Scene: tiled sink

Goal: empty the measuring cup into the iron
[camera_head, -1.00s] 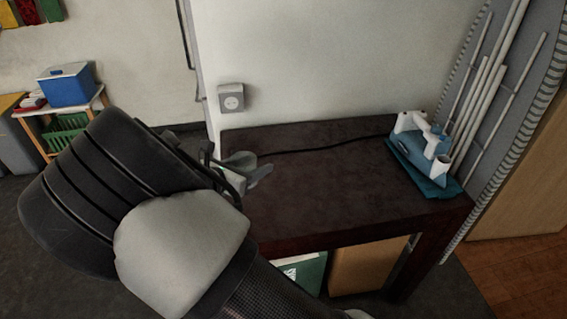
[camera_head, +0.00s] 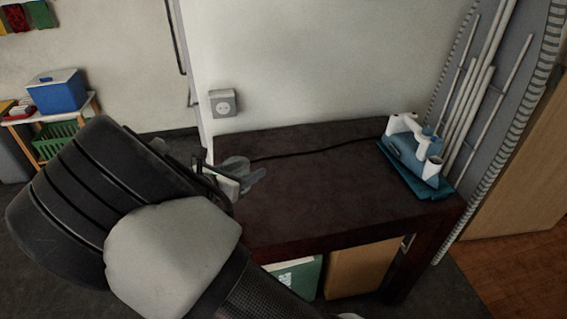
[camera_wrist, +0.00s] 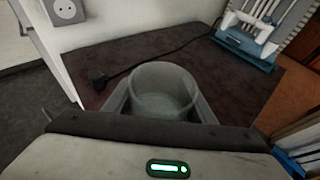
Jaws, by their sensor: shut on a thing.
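The measuring cup (camera_wrist: 163,92) is a clear, round vessel held between the fingers of my gripper (camera_wrist: 160,108) in the wrist view. In the head view the cup (camera_head: 240,170) shows at the end of my gripper (camera_head: 224,180), above the left end of the dark table; my arm hides part of the gripper. The cup looks roughly upright in the wrist view, and I cannot tell whether it has anything in it. The blue and white iron (camera_head: 414,152) stands at the table's far right end, well apart from the cup. It also shows in the wrist view (camera_wrist: 248,34).
The dark table (camera_head: 330,195) is bare between cup and iron except for a black cord (camera_head: 300,152). A wall socket (camera_head: 223,102) is behind. White rods (camera_head: 465,110) lean beside the iron. Boxes (camera_head: 362,268) stand under the table. A blue cooler (camera_head: 57,90) is far left.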

